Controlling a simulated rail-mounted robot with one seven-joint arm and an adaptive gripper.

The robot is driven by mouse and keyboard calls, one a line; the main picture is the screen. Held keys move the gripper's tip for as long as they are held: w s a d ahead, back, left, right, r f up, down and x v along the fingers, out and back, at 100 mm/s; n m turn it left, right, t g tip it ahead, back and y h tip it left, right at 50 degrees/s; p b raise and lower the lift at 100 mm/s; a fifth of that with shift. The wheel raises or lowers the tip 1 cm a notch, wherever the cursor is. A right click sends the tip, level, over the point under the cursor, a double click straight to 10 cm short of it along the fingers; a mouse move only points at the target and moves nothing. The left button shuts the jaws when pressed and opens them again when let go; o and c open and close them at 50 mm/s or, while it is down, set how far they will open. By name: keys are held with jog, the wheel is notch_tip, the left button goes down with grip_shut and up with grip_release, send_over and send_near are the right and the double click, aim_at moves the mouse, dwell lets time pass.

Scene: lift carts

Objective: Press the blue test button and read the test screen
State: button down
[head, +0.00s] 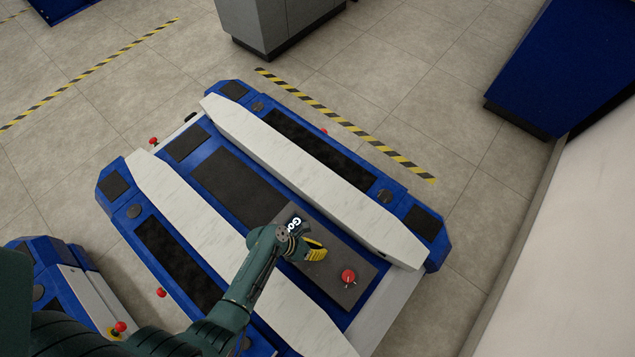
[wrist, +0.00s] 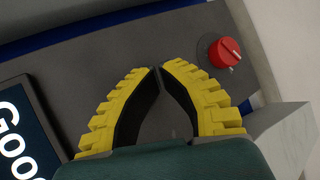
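The test screen (head: 293,222) lies on the dark grey panel of the lift cart (head: 358,297), partly covered by my arm. It shows white letters on a dark background, and "Go" is readable. In the wrist view the screen (wrist: 22,130) is at the left edge, with "Goo" visible and the rest cut off. My gripper (head: 318,252) has yellow ribbed fingers and is over the panel, between the screen and a red knob. In the wrist view my gripper (wrist: 159,69) has its fingertips together, with nothing seen between the fingers. I see no blue button in either view.
The red knob (head: 348,276) sits on the panel; it also shows in the wrist view (wrist: 225,52). Long pale rails (head: 310,170) run along both sides of the blue cart. Another cart (head: 85,285) stands at lower left, and a white wall (head: 570,250) at right.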

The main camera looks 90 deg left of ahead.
jog(key=shift+r, duration=0.2)
notch_tip(320, 180, up, 5)
jog(key=p, duration=0.5)
jog(key=shift+p, duration=0.3)
dwell(0.6)
